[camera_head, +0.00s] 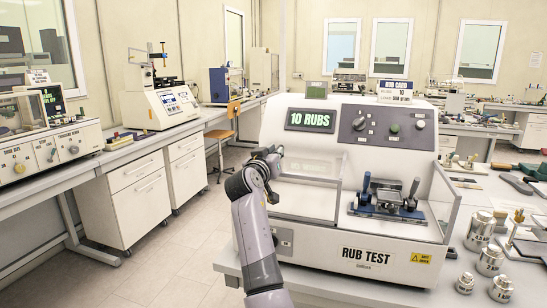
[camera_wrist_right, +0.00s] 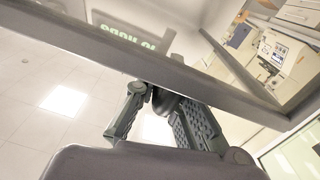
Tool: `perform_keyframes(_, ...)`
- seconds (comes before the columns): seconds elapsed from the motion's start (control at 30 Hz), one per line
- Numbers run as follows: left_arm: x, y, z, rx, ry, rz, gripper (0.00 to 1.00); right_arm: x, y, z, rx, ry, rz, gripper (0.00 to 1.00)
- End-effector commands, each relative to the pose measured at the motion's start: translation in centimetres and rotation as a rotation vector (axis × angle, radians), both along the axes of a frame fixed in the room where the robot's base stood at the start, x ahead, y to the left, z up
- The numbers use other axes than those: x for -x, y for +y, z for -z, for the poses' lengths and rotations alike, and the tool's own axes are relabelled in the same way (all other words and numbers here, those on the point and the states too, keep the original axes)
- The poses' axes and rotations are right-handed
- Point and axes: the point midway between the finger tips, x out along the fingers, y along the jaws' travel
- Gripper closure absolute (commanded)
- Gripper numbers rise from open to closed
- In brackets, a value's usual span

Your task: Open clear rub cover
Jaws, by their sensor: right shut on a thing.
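The rub test machine (camera_head: 300,240) is a white box marked "RUB TEST", with a display reading "10 RUBS". Clear panels (camera_head: 440,190) with pale edges stand around its test bay; I cannot tell how far the clear cover is open. My right gripper (camera_head: 272,154) is at the bay's upper left side. In the right wrist view, its fingers (camera_wrist_right: 163,98) are shut on a dark part that looks like the cover's handle, mostly hidden between them. A grey bar of the cover frame (camera_wrist_right: 95,52) crosses just above the fingers. My left gripper is not in view.
Inside the bay is a blue-based rubbing fixture (camera_head: 388,204) with upright levers. Metal weights (camera_head: 479,232) stand on the bench at the right. Knobs (camera_head: 359,124) are on the machine's upper panel. Open floor (camera_head: 160,255) lies to the left.

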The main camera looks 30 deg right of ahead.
Motion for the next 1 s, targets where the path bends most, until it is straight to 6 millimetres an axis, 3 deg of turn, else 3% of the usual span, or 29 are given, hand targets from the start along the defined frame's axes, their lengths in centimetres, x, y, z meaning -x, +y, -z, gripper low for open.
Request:
perform_keyframes(0.3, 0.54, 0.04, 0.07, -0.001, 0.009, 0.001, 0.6, -0.02, 0.04, 0.28, -0.005, 0.005, 0.0, 1.0)
perform_keyframes(0.33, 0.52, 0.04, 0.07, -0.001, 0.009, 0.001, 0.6, -0.02, 0.04, 0.29, -0.006, 0.005, 0.001, 0.89)
perform_keyframes(0.63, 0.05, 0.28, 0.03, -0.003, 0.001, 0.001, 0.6, -0.04, 0.06, 0.36, -0.005, 0.006, 0.001, 0.69)
perform_keyframes(1.0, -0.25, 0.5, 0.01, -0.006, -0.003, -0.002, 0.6, -0.05, 0.08, 0.36, -0.005, 0.005, -0.001, 0.69)
